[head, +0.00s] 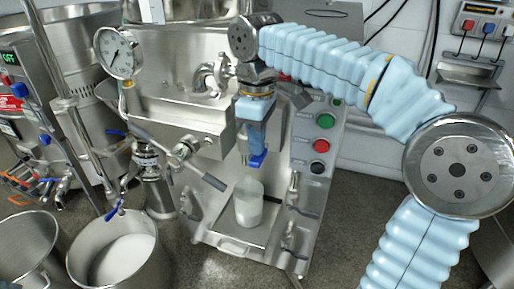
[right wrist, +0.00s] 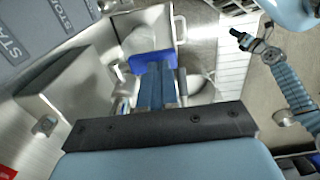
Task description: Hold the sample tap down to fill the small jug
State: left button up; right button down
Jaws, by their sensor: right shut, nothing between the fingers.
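My right gripper (head: 252,152) points down at the front of the mill, shut with nothing between its fingers. It also shows in the right wrist view (right wrist: 156,78). The blue sample tap lever (head: 257,160) is right at its fingertips, and is seen just past them in the right wrist view (right wrist: 153,62). They look to be touching, but I cannot tell how hard they press. The small clear jug (head: 248,204) stands upright below the tap on a metal tray, with whitish contents in its lower part. The tap's spout is hidden behind the gripper. My left gripper does not show in the head view.
The control panel (head: 318,147) with green and red buttons is close right of the gripper. A pressure gauge (head: 117,52) and a long bar handle (head: 190,165) are to the left. Steel buckets (head: 75,262) stand on the floor at lower left. Floor right of the mill is clear.

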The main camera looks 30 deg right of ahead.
aim_at(254, 162)
jog(key=shift+f, duration=0.55)
jog(key=shift+f, duration=0.1)
jog(key=shift+s+a+f+t+h+b, duration=0.3)
jog(key=shift+f+t+h+b, duration=0.25)
jog(key=shift+b, duration=0.55)
jog(key=shift+s+a+f+t+h+b, duration=0.1)
jog(key=shift+a+f+t+h+b, duration=0.1)
jog(key=shift+f+t+h+b, duration=0.5)
jog(key=shift+s+a+f+t+h+b, duration=0.2)
jog(key=shift+f+t+h+b, duration=0.4)
jog(key=shift+h+b, duration=0.45)
jog(key=shift+w+r, duration=0.1)
jog(key=shift+r, duration=0.05)
